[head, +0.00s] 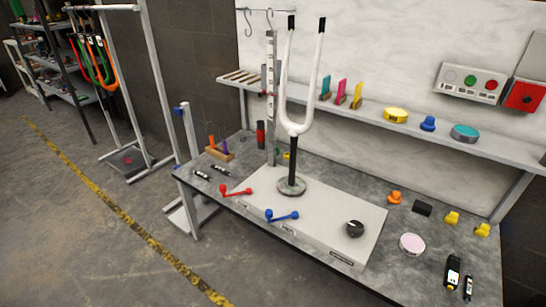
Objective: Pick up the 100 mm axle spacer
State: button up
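I cannot tell for sure which thing is the 100 mm axle spacer; no size marking is readable. A red bar with knobbed ends (235,191) and a blue bar with knobbed ends (282,216) lie at the front of the raised grey board (330,214) on the workbench. Two short black cylinders with white bands lie at the bench's left end, a nearer one (202,175) and a farther one (221,170). A white fork (297,127) stands upright with its two legs up on a round base (291,186) on the board. My gripper is not in view.
A black knob (355,229) sits on the board's right. The bench's right side holds a pink round tin (412,244), a black bottle (453,272) and small coloured pieces. A shelf (370,119) runs behind. Open floor (90,230) lies left of the bench.

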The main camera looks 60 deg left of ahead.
aim_at(203, 176)
jog(key=j+u, duration=0.1)
jog(key=u, duration=0.8)
jog(key=j+u, duration=0.15)
jog(key=u, duration=0.25)
jog(key=i+j+u, duration=0.15)
jog(key=j+u, duration=0.2)
jog(key=i+j+u, duration=0.5)
jog(key=j+u, duration=0.15)
jog(key=i+j, duration=0.55)
jog(key=i+j+z, duration=0.1)
jog(key=i+j, duration=0.15)
jog(key=j, duration=0.3)
jog(key=i+j+z, duration=0.15)
jog(key=k+j, duration=0.05)
jog(key=j, duration=0.05)
